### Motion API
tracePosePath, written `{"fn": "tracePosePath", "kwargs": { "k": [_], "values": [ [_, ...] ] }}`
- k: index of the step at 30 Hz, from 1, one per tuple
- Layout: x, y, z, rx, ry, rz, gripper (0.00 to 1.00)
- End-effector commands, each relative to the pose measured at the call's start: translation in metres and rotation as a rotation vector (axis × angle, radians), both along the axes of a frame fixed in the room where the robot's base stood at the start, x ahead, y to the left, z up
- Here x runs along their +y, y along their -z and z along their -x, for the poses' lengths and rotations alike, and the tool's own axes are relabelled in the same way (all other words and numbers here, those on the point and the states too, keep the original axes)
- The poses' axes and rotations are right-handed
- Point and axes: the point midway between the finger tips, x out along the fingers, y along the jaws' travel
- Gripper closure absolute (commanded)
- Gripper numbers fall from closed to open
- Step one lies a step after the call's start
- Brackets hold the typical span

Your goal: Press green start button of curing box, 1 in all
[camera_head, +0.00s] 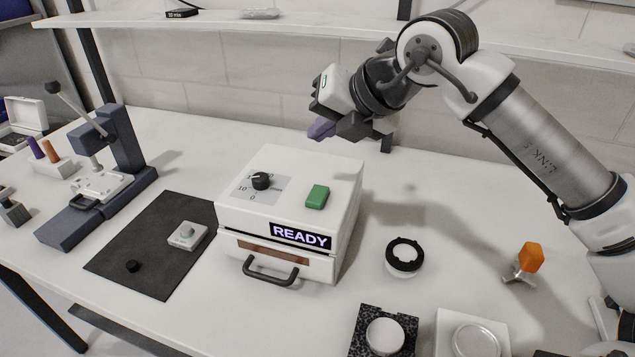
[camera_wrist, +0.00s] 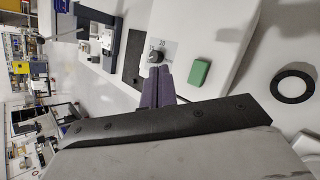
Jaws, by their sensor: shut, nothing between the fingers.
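The curing box (camera_head: 232,212) is a white box on the table with a "READY" display (camera_head: 300,236) and a dark front handle (camera_head: 270,272). Its green start button (camera_head: 317,196) is a raised block on the right of the top face. A black dial (camera_head: 261,181) sits left of it. My gripper (camera_head: 320,129), with purple fingers, is above and behind the box, apart from the button. In the wrist view the fingers (camera_wrist: 160,76) are together and empty; the green button (camera_wrist: 199,72) shows right of them and the dial (camera_wrist: 155,57) just beyond their tips.
A black ring-shaped part (camera_head: 404,257) and an orange-topped piece (camera_head: 530,257) lie right of the box. A dark mat (camera_head: 150,240) with a small white block (camera_head: 187,236) lies left, beside a lever press (camera_head: 125,150). Round-topped items stand at the front right. A shelf (camera_head: 220,24) runs above.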

Motion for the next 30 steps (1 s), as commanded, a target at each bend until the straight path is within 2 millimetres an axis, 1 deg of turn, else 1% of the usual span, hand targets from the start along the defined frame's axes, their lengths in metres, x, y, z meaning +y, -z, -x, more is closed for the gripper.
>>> {"fn": "tracePosePath", "kwargs": {
  "k": [10, 16, 23, 30],
  "values": [
    [0.0, 0.001, 0.0, 0.0, -0.001, -0.001, 1.0],
    [0.0, 0.011, 0.0, 0.0, 0.0, -0.002, 1.0],
    [0.001, 0.039, 0.0, 0.001, -0.001, -0.003, 1.0],
    [0.0, 0.076, 0.0, 0.0, 0.0, -0.002, 1.0]
  ]
}}
